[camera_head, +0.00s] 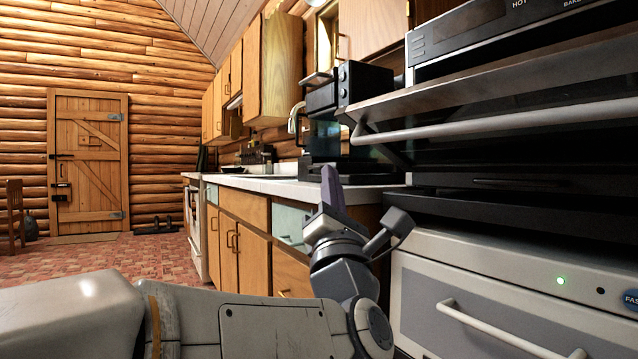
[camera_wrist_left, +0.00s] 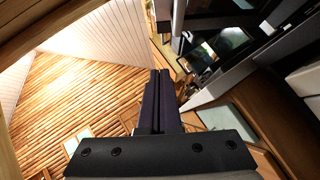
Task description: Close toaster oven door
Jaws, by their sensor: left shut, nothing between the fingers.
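The toaster oven (camera_head: 470,40) stands at the right of the head view, with a dark control panel along its top. Its door (camera_head: 530,82) hangs partly open, tilted out from the body, with a long pale bar handle (camera_head: 490,124) along its outer edge. My left gripper (camera_head: 332,185) is below and left of the handle's left end, apart from it, fingers pointing up. Its dark purple fingers are shut together with nothing between them, as the left wrist view (camera_wrist_left: 158,88) also shows. My right gripper is not in view.
Below the oven is a light appliance (camera_head: 420,285) with a bar handle (camera_head: 510,330) and a green light. A counter (camera_head: 270,186) over wooden cabinets runs left of it, carrying a dark machine (camera_head: 345,85). The tiled floor at left is mostly clear, towards a wooden door (camera_head: 88,165).

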